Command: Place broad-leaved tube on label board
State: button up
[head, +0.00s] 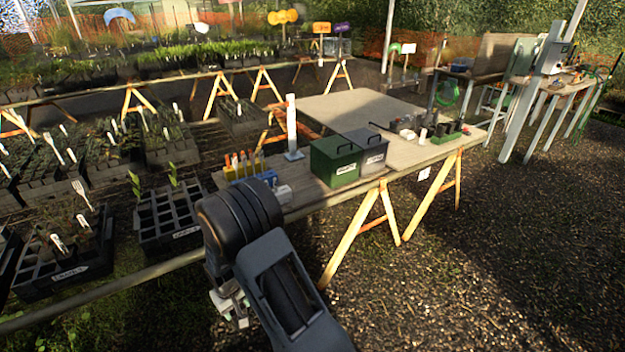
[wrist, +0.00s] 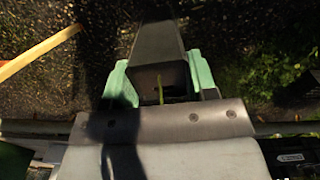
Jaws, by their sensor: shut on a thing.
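My gripper (wrist: 162,82) is shut on a dark grey square tube (wrist: 158,42), with one pale green finger on each side of it. A thin strip of green (wrist: 160,88) shows at the tube's open end; the leaf shape cannot be told. In the head view my gripper (head: 238,318) hangs low in front of the bench, beside the ground, and the tube is not clear there. A black crate (head: 187,233) at left holds two upright leafy green plants (head: 172,168). I cannot pick out the label board with certainty.
A wooden trestle bench (head: 305,203) carries a green box (head: 335,160), a grey box (head: 366,150), a yellow rack (head: 243,168) and a small pot tray (head: 447,137). A white post (head: 291,125) stands on it. Open gravel (head: 480,250) lies at right.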

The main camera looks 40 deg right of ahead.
aim_at(280, 171)
jog(key=k, duration=0.8)
jog(key=z, duration=0.95)
jog(key=i, duration=1.35)
jog(key=u, duration=0.15)
